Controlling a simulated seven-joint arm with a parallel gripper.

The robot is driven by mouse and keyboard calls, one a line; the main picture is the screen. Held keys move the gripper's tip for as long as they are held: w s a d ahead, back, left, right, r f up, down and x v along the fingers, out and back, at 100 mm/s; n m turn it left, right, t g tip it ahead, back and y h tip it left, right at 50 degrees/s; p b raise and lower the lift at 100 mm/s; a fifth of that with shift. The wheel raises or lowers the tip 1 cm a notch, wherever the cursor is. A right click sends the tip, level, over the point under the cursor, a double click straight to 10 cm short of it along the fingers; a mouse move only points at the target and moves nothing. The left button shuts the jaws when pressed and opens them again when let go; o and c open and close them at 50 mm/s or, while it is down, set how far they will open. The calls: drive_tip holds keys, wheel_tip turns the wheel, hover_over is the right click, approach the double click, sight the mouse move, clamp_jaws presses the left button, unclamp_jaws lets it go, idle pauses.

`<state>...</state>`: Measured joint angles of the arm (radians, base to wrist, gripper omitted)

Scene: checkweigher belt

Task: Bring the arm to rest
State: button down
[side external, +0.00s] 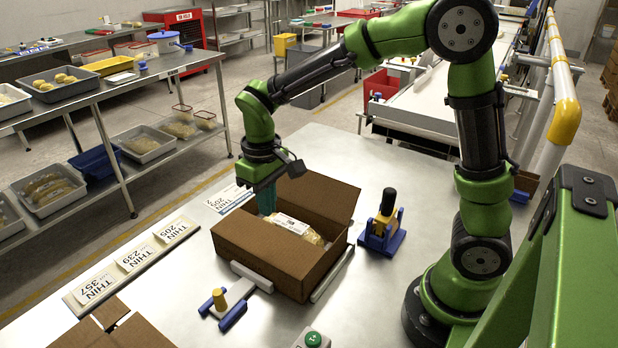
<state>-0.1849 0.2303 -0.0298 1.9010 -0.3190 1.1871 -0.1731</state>
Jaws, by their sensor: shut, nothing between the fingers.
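My gripper (266,199) points down at the far left corner of an open cardboard box (258,258) on the metal table. Its teal fingers reach to about the height of the box rim, in front of the raised far flap. They are shut with nothing between them. A clear bag with yellowish contents and a white label (291,224) lies inside the box, just right of the fingers. I cannot tell whether the fingertips touch the bag or the box wall. My green arm bends over the table from its base at the right.
Blue clamps with yellow parts stand right (382,232) and front (228,302) of the box. A strip of THIN cards (131,260) lies left, with a loose card (229,199) behind. A green button (312,340) is at the front edge. A flattened carton (113,330) lies front left.

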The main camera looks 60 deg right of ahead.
idle(0.3)
drive_tip(key=shift+s+a+f, duration=0.15)
drive_tip(key=shift+s+f, duration=0.05)
drive_tip(key=shift+s, duration=0.25)
drive_tip(key=s+d+r+m+t+y, duration=0.2)
drive_tip(key=s+r+t, duration=0.5)
drive_tip(key=s+r, duration=0.4)
drive_tip(key=shift+s+d+m, duration=0.45)
drive_tip(key=shift+s+m, duration=0.3)
drive_tip(key=shift+m, duration=0.25)
